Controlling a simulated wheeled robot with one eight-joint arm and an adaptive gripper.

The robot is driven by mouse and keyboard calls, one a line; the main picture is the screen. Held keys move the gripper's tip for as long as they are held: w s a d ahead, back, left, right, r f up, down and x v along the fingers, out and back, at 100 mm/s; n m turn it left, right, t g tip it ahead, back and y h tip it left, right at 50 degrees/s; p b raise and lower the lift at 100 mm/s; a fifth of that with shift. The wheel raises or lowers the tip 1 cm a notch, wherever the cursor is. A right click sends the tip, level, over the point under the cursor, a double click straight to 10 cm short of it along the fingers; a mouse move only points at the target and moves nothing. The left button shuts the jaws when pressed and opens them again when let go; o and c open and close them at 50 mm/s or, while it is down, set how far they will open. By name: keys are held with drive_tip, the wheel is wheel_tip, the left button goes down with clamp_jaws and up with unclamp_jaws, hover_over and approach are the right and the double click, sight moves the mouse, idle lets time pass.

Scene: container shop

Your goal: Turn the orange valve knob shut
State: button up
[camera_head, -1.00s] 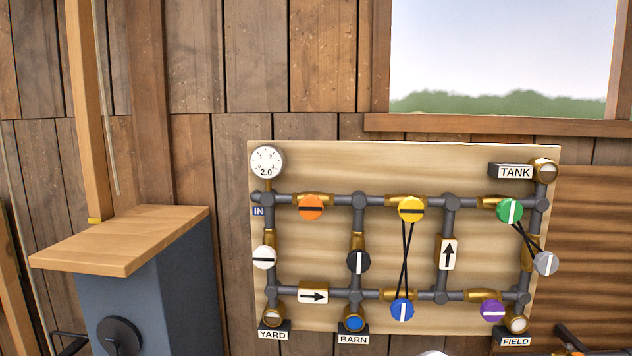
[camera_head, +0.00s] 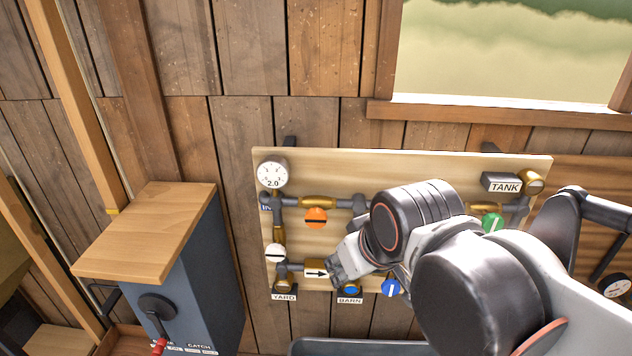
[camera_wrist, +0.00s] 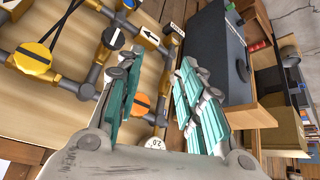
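The orange valve knob (camera_head: 316,218) sits on the upper left pipe of the wooden board, just right of and below the gauge. Its black bar lies about level, along the pipe. In the wrist view the orange knob (camera_wrist: 141,104) shows partly behind one teal-padded finger. My gripper (camera_head: 340,265) is in front of the lower middle of the board, below and right of the knob in the picture. In the wrist view my gripper (camera_wrist: 160,72) has its two fingers spread with nothing between them. It appears apart from the knob.
A white knob (camera_head: 276,252), a gauge (camera_head: 272,174) and a blue knob (camera_head: 391,288) are on the same board (camera_head: 400,165). My arm hides its middle and lower right. A blue-grey cabinet (camera_head: 190,260) with a wooden top stands to the left, with a red-handled crank (camera_head: 158,347).

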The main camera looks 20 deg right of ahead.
wheel_tip(320, 180, up, 7)
drive_tip(key=w+n+g+p, duration=0.1)
drive_tip(key=w+n+p, duration=0.1)
drive_tip(key=w+p, duration=0.1)
drive_tip(key=n+g, duration=0.5)
drive_tip(key=n, duration=0.5)
approach(316, 209)
wheel_tip(316, 209, down, 11)
drive_tip(key=shift+w+r+p, duration=0.1)
drive_tip(key=shift+r+p, duration=0.05)
drive_tip(key=shift+p, duration=0.3)
clamp_jaws()
